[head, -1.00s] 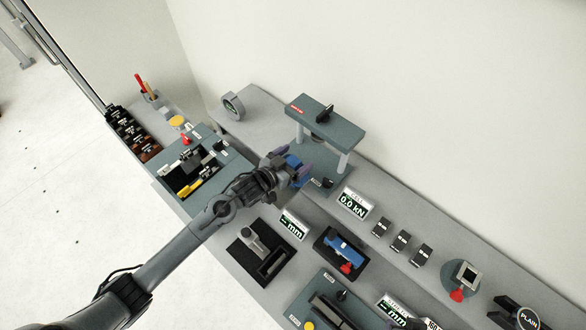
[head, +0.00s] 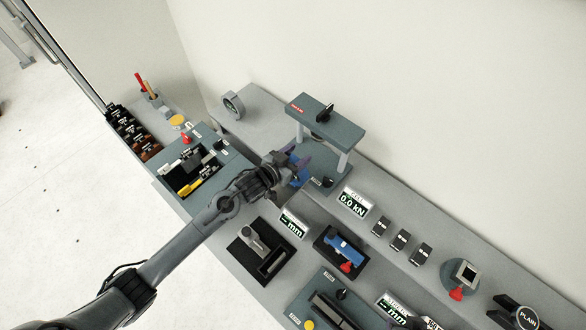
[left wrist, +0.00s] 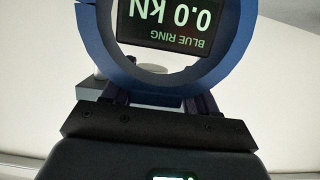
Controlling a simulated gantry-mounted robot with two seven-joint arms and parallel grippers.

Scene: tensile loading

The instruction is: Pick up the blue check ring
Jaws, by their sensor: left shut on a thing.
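The blue check ring fills the top of the left wrist view (left wrist: 98,48), with a dark display inside it reading "0.0 kN" and "BLUE RING" upside down. My left gripper (left wrist: 158,95) is shut on the ring's near side. In the head view the left gripper (head: 299,167) is beside the load frame (head: 335,124), in front of its near post. Only a small blue part of the ring (head: 299,181) shows there; the arm and fingers hide the rest. My right gripper is not in view.
A "0.0 kN" display (head: 353,201) is right of the frame. Blue-and-red tool (head: 343,247) and black tray (head: 247,262) lie in front. A teal tray unit (head: 190,192) is to the left.

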